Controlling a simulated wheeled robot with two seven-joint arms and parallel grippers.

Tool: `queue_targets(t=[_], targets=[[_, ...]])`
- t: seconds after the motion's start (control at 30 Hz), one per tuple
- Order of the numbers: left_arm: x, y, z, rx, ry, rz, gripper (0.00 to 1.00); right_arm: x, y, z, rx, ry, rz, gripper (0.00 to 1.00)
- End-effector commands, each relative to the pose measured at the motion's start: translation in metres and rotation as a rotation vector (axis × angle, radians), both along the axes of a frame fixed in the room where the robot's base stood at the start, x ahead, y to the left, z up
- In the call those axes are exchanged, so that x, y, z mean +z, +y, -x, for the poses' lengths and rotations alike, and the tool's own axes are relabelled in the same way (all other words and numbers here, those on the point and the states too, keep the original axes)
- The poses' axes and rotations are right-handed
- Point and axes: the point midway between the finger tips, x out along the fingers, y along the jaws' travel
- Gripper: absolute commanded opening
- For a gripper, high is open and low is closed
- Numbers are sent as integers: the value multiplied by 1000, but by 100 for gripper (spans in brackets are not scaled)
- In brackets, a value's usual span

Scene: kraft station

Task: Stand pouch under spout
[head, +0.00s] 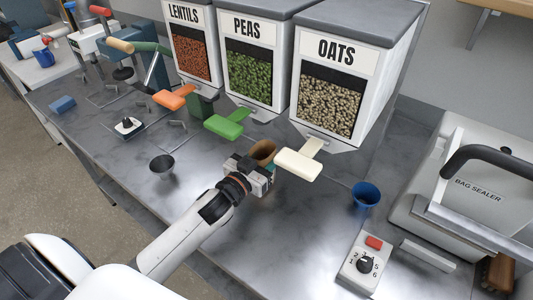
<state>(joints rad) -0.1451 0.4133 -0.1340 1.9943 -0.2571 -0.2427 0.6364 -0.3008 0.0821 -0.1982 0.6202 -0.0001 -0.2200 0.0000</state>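A brown kraft pouch (263,151) with a teal patch on its side stands upright with its mouth open. It is just left of the cream lever (298,164) of the oats dispenser (345,75), which partly covers it. My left gripper (257,173) is at the pouch's near side and appears shut on it; the fingertips are mostly hidden. Whether the pouch's base touches the table cannot be told. The oats spout (325,143) is behind the lever. My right gripper is not in view.
Lentils (190,40) and peas (250,60) dispensers stand to the left, with an orange lever (174,97) and a green lever (229,123).

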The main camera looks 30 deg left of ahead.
Motion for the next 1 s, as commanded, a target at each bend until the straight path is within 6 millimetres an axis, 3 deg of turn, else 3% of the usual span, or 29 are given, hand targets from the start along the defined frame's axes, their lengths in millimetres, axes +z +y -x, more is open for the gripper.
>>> queue_targets(t=[0.27,0.3,0.43,0.77,1.0], targets=[[-2,0,0,0,0,0,12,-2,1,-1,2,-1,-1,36],[-3,0,0,0,0,-1,46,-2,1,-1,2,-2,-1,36],[-2,0,0,0,0,-1,67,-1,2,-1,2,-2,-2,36],[2,0,0,0,-1,-1,67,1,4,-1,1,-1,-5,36],[-3,5,38,0,3,0,67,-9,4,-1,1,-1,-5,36]])
